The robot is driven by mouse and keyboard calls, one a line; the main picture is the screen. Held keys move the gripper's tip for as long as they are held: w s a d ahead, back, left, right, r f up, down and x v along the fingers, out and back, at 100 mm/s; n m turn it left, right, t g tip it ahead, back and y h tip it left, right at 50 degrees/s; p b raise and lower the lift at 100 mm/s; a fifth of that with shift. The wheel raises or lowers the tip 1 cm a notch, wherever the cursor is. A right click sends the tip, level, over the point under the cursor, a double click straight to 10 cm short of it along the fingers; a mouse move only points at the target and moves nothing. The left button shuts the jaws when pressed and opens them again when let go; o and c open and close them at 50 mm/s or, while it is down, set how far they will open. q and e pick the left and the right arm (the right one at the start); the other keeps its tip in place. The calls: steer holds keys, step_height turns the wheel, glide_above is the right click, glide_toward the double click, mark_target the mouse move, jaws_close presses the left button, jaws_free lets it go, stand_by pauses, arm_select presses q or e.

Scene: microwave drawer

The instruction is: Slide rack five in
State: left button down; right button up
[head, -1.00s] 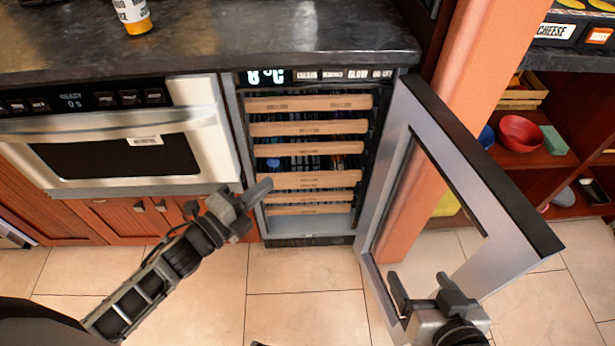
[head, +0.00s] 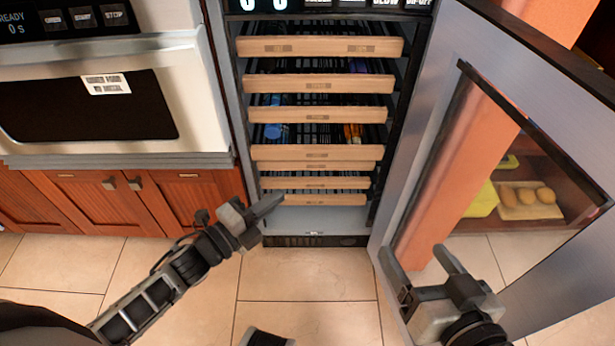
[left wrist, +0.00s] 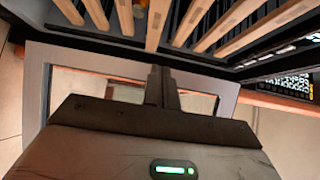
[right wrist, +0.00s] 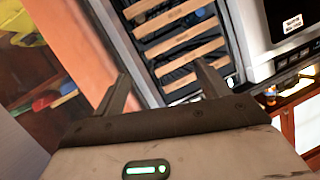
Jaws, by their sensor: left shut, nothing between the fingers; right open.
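The open cooler holds several racks with wooden fronts, stacked one above another. The fourth front from the top (head: 315,152) looks set forward and partly covers the fifth (head: 320,166) just under it. I cannot tell which front is numbered five. Two lower fronts (head: 315,183) sit deeper. My left gripper (head: 273,203) is shut and empty, low in front of the left end of the bottom fronts. In the left wrist view its fingers (left wrist: 161,85) point at the slatted fronts (left wrist: 155,22). My right gripper (head: 413,250) is open and empty, near the open door.
The glass door (head: 435,130) stands swung open on the right. An oven (head: 100,100) and red-brown cabinets (head: 110,195) are at left. The tiled floor (head: 305,280) in front is clear.

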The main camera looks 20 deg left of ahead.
arm_select(q)
steer(key=b, duration=0.2)
glide_toward(320, 152)
steer(key=w+d, duration=0.1)
steer(key=d, duration=0.3)
steer(key=w, duration=0.2)
steer(key=w+a+b, duration=0.1)
steer(key=w, duration=0.1)
steer(key=shift+r, duration=0.15)
arm_select(e)
steer(key=shift+w+a+r+m+t+y, duration=0.15)
steer(key=shift+a+r+m+t+y, duration=0.25)
steer(key=shift+a+m+y, duration=0.25)
steer(key=shift+r, duration=0.15)
